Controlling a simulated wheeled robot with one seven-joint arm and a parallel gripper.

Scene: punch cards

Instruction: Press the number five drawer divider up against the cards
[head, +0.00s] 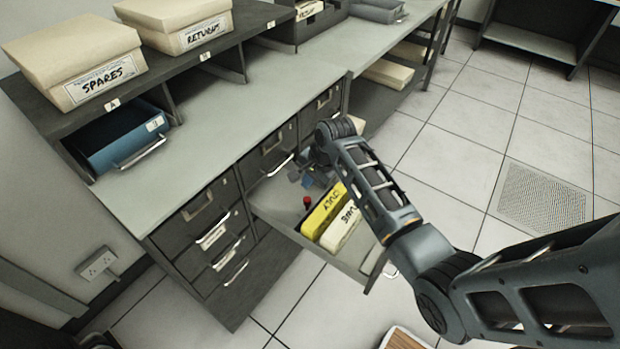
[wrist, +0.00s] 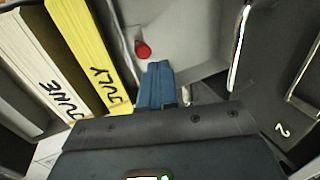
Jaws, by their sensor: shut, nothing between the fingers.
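An open drawer (head: 355,262) holds a yellow card block marked JULY (head: 322,212) and a cream block marked JUNE (head: 341,228). Both blocks also show at the upper left of the wrist view. A red knob (head: 307,203) sits just behind the JULY block; it shows in the wrist view (wrist: 142,50) beside a thin grey edge, perhaps the divider. No number five is readable. My gripper (wrist: 158,66) is shut and empty, its blue fingers just short of the red knob. In the head view, my gripper (head: 312,181) is over the back of the drawer, partly hidden by my arm.
A closed drawer front marked 2 (wrist: 290,125) and a metal handle bar (wrist: 240,45) are close on the right in the wrist view. The cabinet top (head: 215,115) is mostly clear. SPARES (head: 75,62) and RETURNS (head: 180,22) boxes stand on the shelf.

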